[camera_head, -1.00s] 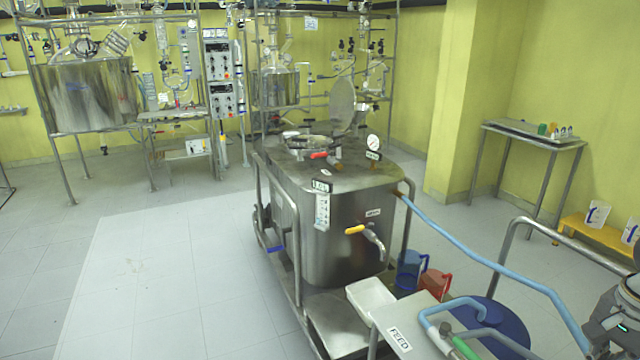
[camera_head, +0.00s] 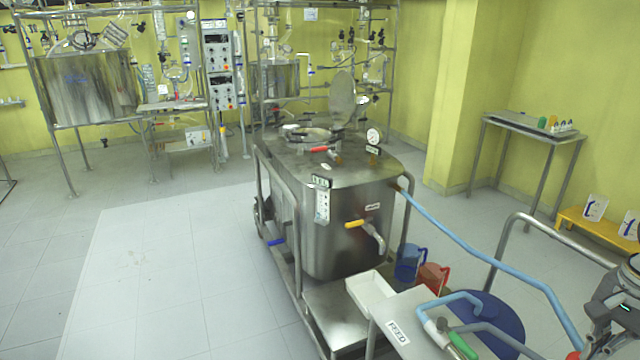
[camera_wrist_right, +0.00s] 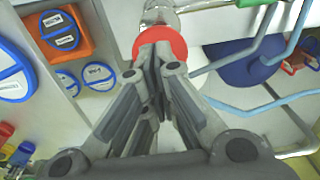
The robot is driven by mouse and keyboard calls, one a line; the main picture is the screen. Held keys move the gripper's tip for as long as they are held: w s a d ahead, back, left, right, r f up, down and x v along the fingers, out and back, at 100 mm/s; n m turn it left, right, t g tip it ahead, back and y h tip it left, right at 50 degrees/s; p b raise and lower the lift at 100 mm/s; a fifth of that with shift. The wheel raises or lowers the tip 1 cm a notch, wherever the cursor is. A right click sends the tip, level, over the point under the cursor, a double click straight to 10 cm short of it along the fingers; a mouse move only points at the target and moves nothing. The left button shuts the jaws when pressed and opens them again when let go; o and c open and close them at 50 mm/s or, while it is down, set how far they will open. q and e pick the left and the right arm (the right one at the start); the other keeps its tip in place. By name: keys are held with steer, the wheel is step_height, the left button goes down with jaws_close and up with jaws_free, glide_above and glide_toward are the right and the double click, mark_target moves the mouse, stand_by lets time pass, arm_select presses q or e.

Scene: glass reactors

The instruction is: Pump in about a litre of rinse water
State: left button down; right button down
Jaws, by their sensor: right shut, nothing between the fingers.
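A steel vessel (camera_head: 345,235) on a wheeled frame stands in the centre of the head view, its round lid raised. A light blue hose (camera_head: 480,255) runs from its right side towards the lower right. A yellow-handled tap (camera_head: 368,232) is on its front. A bench labelled FEED (camera_head: 410,312) carries blue and grey pipework with a green part (camera_head: 463,346). My right arm enters at the right edge. In the right wrist view my right gripper (camera_wrist_right: 157,60) is shut and empty, its fingertips at or just before a red disc (camera_wrist_right: 172,40) on a metal fitting; contact is unclear. My left gripper is out of view.
A blue drum (camera_head: 505,325) is behind the bench. Blue (camera_head: 408,262) and red (camera_head: 432,278) jugs and a white tray (camera_head: 370,294) sit by the vessel. The right wrist view shows blue-lidded containers (camera_wrist_right: 12,72) at left. Floor left of the vessel is clear.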

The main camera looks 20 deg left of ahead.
steer(key=shift+s+f+b, duration=0.1)
steer(key=shift+f+b, duration=3.1)
steer(key=shift+f, duration=1.5)
step_height(320, 180, up, 10)
steer(key=p, duration=0.6)
steer(key=shift+f, duration=0.2)
step_height(320, 180, up, 6)
steer(key=p, duration=0.4)
